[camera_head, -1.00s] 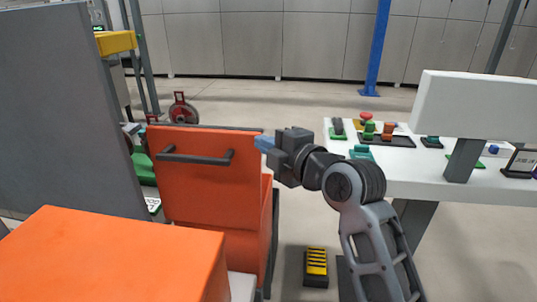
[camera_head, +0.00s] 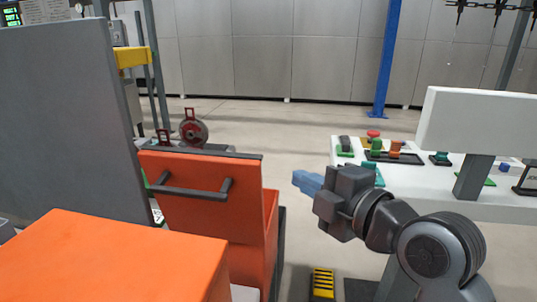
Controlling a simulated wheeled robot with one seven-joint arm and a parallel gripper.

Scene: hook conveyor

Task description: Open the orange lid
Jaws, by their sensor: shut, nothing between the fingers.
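The orange lid (camera_head: 207,199) stands upright at the rear of an orange box, with a dark bar handle (camera_head: 192,190) on the face toward me. The box's side wall (camera_head: 270,232) shows below and to the right of the lid. My gripper (camera_head: 306,182) is to the right of the lid, apart from it, with its blue fingers pointing left. The fingers are shut and hold nothing.
A large orange surface (camera_head: 110,258) fills the near left, with a grey panel (camera_head: 65,120) behind it. A white table (camera_head: 430,206) with small coloured parts stands at the right, below a white panel (camera_head: 480,122). A black and yellow block (camera_head: 322,283) is on the floor.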

